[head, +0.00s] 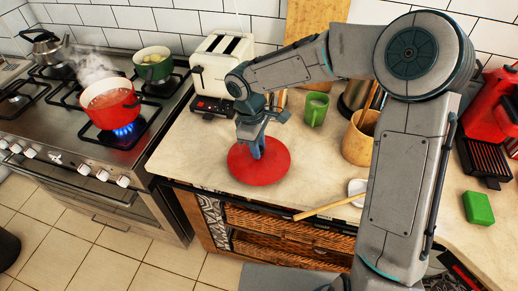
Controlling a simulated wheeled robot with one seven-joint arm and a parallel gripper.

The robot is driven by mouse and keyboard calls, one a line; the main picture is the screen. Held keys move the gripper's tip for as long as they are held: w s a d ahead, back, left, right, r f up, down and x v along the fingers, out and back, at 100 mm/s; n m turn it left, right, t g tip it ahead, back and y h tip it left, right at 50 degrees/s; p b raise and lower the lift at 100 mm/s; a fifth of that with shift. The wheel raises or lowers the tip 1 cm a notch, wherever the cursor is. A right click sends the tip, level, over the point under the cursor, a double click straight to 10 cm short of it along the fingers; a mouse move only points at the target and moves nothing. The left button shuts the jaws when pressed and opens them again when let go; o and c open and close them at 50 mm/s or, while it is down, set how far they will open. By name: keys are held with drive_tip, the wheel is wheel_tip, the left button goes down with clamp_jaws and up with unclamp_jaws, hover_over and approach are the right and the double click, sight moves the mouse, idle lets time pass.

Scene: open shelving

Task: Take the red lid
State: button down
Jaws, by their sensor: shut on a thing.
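The red lid (262,167) is a flat round disc on the pale counter (195,150), near its front edge in the head view. My gripper (256,153) points down over the middle of the lid and is shut on it. The fingers hide the lid's centre, so its knob cannot be seen. I cannot tell whether the lid touches the counter or is just above it.
A red pot (110,104) steams over a blue flame on the stove (60,120) at left, with a green pot (153,65) behind it. A toaster (222,62), a green mug (316,109) and a wooden utensil holder (359,140) stand behind. A wooden spoon (328,206) lies at the front edge.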

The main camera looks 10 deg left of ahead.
sight(261, 149)
wheel_tip(261, 149, up, 3)
drive_tip(key=shift+w+r, duration=0.1)
drive_tip(key=s+d+r+p, duration=0.1)
drive_tip(key=s+d+r, duration=0.6)
drive_tip(key=s, duration=0.2)
drive_tip(key=shift+d, duration=0.35)
